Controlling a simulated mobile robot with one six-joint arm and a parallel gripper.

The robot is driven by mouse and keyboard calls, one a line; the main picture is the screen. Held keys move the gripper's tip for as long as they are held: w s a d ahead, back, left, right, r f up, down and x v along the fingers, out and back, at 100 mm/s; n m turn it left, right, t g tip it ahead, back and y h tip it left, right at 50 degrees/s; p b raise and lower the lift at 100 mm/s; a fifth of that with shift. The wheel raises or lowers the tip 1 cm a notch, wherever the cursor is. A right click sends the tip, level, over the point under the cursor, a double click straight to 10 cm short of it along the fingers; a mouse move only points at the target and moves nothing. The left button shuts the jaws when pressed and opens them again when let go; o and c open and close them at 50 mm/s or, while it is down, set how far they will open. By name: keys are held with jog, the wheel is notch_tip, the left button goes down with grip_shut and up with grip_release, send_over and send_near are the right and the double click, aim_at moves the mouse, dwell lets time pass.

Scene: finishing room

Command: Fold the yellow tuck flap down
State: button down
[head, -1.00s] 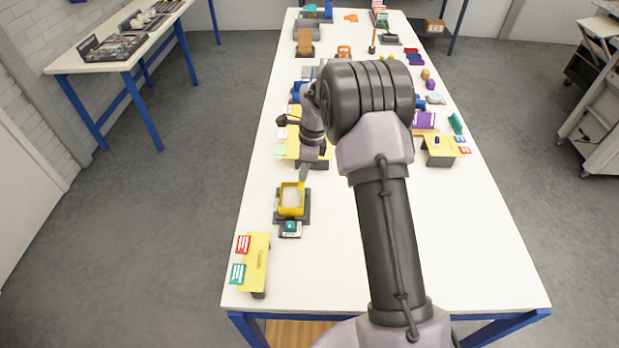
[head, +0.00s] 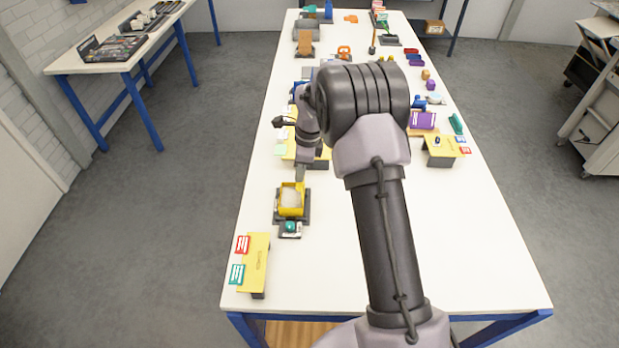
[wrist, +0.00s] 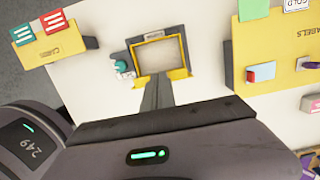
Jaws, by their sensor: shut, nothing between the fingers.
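A yellow open-topped box (head: 291,209) with a pale inside sits on a dark base at the left side of the white table. It also shows in the wrist view (wrist: 158,57). A yellow flap (wrist: 179,75) lies along its edge closest to my gripper in the wrist view, with its middle hidden behind the fingers. I cannot tell the flap's exact angle. My gripper (wrist: 160,84) is shut and empty, its fingertips at or just over that edge. In the head view the gripper (head: 301,175) is at the box's far side; contact is unclear.
A yellow stand (head: 254,264) with red and green cards is at the front left. A small pad with a green knob (head: 290,227) sits just in front of the box. Another yellow labelled stand (wrist: 278,45) is on the right in the wrist view. The table's front right is clear.

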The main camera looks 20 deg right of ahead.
jog(key=shift+r, duration=0.1)
notch_tip(320, 180, up, 10)
jog(key=p, duration=0.6)
dwell(0.4)
